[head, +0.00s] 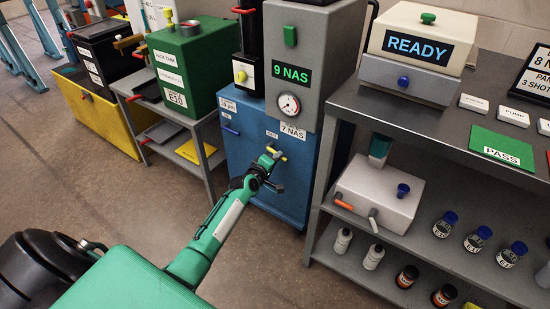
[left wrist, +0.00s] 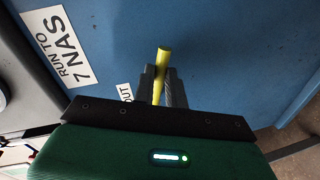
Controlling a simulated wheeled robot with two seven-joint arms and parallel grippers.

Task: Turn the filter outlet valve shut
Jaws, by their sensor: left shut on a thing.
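The filter outlet valve's yellow handle (head: 279,154) is on the front of the blue filter cabinet (head: 240,165), below the "RUN TO 7 NAS" label. My left gripper (head: 268,164) reaches the cabinet front and is shut on this handle. In the left wrist view the yellow handle (left wrist: 163,58) sticks out between the closed fingers (left wrist: 163,88), slightly tilted. An "OUT" label (left wrist: 125,92) is beside the fingers. The valve body behind the fingers is hidden. My right gripper is not in view.
A blue handle (head: 231,129) is on the cabinet's upper left. Above stands a grey unit reading "9 NAS" (head: 291,74) with a gauge (head: 288,104). A metal shelf bench (head: 440,130) with bottles stands close on the right. The floor in front (head: 110,185) is clear.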

